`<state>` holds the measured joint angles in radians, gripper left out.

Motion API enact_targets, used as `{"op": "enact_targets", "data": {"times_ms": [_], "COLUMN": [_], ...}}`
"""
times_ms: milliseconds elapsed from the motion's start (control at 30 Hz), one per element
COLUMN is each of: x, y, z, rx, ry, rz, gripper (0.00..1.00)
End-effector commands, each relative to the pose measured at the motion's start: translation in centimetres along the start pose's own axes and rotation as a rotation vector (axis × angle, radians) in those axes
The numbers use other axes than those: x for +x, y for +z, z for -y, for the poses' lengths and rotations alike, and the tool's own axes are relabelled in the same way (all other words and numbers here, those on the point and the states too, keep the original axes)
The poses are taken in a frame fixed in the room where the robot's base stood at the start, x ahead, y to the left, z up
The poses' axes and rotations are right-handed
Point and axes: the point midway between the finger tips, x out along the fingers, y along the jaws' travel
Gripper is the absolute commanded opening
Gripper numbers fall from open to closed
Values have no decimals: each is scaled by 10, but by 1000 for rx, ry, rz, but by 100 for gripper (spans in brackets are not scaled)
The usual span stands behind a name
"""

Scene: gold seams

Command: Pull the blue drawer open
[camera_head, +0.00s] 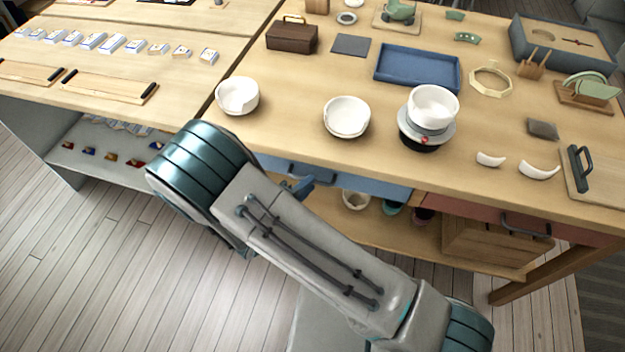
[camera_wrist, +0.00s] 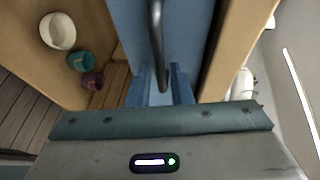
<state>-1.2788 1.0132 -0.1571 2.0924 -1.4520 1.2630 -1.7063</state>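The blue drawer (camera_head: 374,184) sits under the front edge of the wooden table, and its front looks about flush with that edge. Its dark bar handle (camera_head: 318,175) is partly hidden by my arm in the head view. In the wrist view the blue drawer front (camera_wrist: 128,22) fills the top middle, with the handle (camera_wrist: 156,40) running down toward my fingers. My gripper (camera_wrist: 161,85) is open, with one blue finger on each side of the handle's lower end. Gaps show between the fingers and the handle. In the head view my blue fingertips (camera_head: 301,187) are close by the handle.
A red drawer (camera_head: 478,212) with a dark handle is to the right. A shelf below holds a white bowl (camera_head: 355,199) and small cups. White bowls (camera_head: 346,118) stand on the tabletop above the drawer. The floor in front is clear at the left.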

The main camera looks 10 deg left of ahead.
Motion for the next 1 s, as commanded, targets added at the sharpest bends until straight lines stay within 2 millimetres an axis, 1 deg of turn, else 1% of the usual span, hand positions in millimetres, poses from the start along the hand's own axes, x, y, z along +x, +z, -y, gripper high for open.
{"op": "enact_targets", "data": {"times_ms": [33, 100, 200, 333, 567, 600, 633, 867, 1000], "x": [8, 16, 24, 28, 28, 28, 28, 28, 23], "y": [0, 0, 0, 0, 0, 0, 0, -1, -9], "z": [0, 0, 0, 0, 0, 0, 0, 0, -1], "rx": [0, 2, 2, 2, 2, 2, 2, 2, 2], "ry": [1, 0, 1, 2, 1, 1, 1, 2, 2], "rz": [-2, -1, -1, 1, 1, 1, 0, -2, -16], "gripper": [19, 19, 19, 19, 19, 8, 0, 0, 0]}}
